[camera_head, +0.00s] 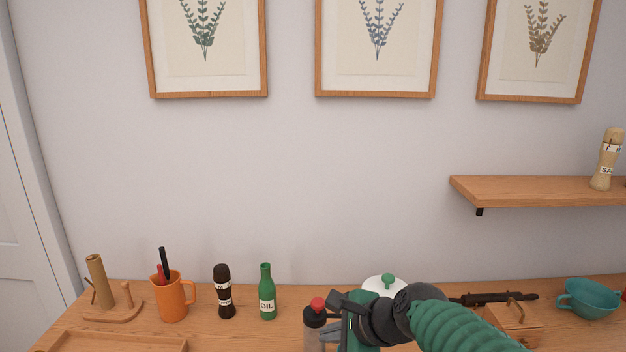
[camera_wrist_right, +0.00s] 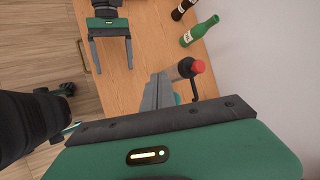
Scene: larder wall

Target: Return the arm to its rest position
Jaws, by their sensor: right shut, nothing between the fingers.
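My right arm (camera_head: 460,322), with a green ribbed sleeve, comes in from the lower right in the head view. Its gripper (camera_head: 342,305) is over the counter, beside a jar with a red knob (camera_head: 318,304); I cannot tell whether they touch. In the right wrist view the grey fingers (camera_wrist_right: 160,90) are together and empty, and the red knob (camera_wrist_right: 197,66) shows just beyond them. My left gripper (camera_wrist_right: 111,45) shows in the right wrist view with its two fingers apart and nothing between them. It is not in the head view.
On the wooden counter (camera_head: 235,290) stand an orange mug (camera_head: 173,300), a dark shaker (camera_head: 223,295), a green oil bottle (camera_head: 266,298) and a teal cup (camera_head: 590,298). A white lidded pot (camera_head: 378,284) is partly behind my arm. A shelf (camera_head: 540,190) juts out at right.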

